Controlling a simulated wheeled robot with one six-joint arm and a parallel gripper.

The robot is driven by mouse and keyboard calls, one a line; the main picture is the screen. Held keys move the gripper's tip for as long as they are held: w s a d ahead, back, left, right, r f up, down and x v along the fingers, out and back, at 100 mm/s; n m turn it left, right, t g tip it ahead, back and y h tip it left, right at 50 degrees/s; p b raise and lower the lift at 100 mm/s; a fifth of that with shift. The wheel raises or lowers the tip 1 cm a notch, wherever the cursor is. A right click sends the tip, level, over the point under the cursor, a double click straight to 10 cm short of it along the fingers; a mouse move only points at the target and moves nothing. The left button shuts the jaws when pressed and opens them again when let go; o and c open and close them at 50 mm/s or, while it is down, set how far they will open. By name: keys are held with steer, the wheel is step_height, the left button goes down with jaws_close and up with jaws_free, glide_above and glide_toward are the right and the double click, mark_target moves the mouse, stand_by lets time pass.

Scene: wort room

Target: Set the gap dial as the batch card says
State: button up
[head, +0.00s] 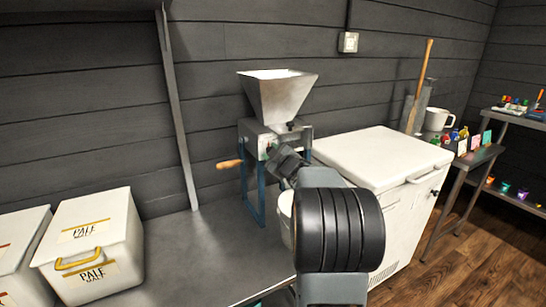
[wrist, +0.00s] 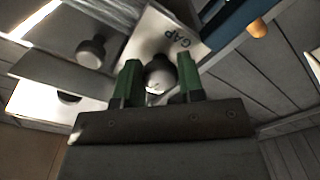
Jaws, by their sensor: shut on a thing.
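The grain mill (head: 278,95) stands on the metal bench, with a steel hopper on a blue frame. In the wrist view, the gap dial (wrist: 158,78) is a round grey knob beside a plate marked GAP (wrist: 176,40). My gripper (wrist: 158,80) has its green fingers on both sides of the dial, shut on it. In the head view my gripper (head: 272,152) is at the mill's front, and my arm hides the dial. The dial's setting cannot be read. I cannot make out a batch card in either view.
A second knob (wrist: 91,52) is beside the dial. A wooden crank handle (head: 230,164) sticks out left of the mill. A white chest (head: 385,155) stands close on the right. Pale malt bins (head: 95,215) are at left. The bench between is clear.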

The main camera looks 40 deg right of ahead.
stand_by(0.5)
steer(key=o, duration=0.9)
steer(key=s, duration=0.4)
steer(key=s+a+p, duration=0.1)
steer(key=s, duration=0.4)
steer(key=s+a+p, duration=0.1)
steer(key=s, duration=0.3)
steer(key=shift+s, duration=0.4)
steer(key=shift+r, duration=0.1)
steer(key=w+a+r+m+g+h+p, duration=0.1)
steer(key=a+r+m+g+h+p, duration=0.2)
steer(key=a+r+m+g+p, duration=0.7)
steer(key=s+a+n+g+y+p, duration=0.1)
steer(key=s+a+y+p, duration=0.1)
steer(key=s+a+p, duration=0.2)
steer(key=s+a+r+n+g+y+p, duration=0.1)
steer(key=s+a+y+p, duration=0.1)
steer(key=s+a+p, duration=0.2)
steer(key=s+a+r+n+g+y+p, duration=0.1)
steer(key=s+a+g+p, duration=0.1)
steer(key=s+a+p, duration=0.3)
steer(key=shift+a+r+y+p, duration=0.2)
steer(key=shift+a+y+p, duration=0.2)
steer(key=shift+a+p, duration=0.65)
